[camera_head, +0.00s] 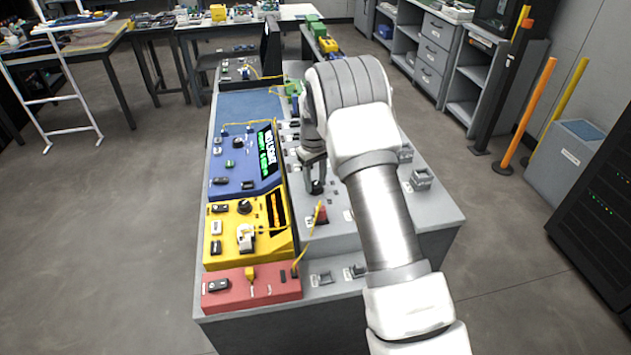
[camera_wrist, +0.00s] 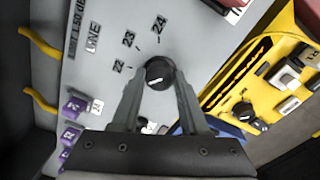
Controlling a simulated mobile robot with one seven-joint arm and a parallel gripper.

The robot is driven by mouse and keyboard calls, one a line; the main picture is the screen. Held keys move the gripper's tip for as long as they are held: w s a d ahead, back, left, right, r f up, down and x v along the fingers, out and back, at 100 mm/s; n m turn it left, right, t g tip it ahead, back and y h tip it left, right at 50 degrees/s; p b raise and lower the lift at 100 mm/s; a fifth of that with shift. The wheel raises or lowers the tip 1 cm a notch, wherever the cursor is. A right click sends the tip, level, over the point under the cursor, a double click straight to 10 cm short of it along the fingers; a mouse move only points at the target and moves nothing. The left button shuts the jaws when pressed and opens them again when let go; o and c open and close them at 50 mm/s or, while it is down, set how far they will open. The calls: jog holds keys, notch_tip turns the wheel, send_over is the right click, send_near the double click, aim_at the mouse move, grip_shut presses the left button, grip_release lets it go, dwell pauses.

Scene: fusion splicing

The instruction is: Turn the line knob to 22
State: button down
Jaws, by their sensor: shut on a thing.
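The line knob (camera_wrist: 159,73) is a round black dial on a light grey panel in the wrist view. The marks 22, 23 and 24 curve around its upper left side, with the word LINE (camera_wrist: 92,52) farther left. My gripper (camera_wrist: 158,79) has one finger on each side of the knob and is shut on it. Which mark the knob points to is not clear.
Left of my gripper stand a blue unit (camera_head: 226,186) with a green-lit display, a yellow unit (camera_head: 222,256) and a red unit (camera_head: 234,297) on the grey bench (camera_head: 440,222). A yellow cable (camera_head: 309,238) rises near the red unit. Purple buttons (camera_wrist: 77,105) sit left of my fingers.

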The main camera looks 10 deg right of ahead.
aim_at(313, 184)
jog(key=m, duration=0.5)
jog(key=shift+m, duration=0.3)
dwell(0.5)
jog(key=shift+c, duration=2.1)
grip_release()
jog(key=shift+r, duration=0.15)
notch_tip(313, 184, up, 17)
jog(key=shift+a, duration=0.3)
jog(key=shift+r, duration=0.1)
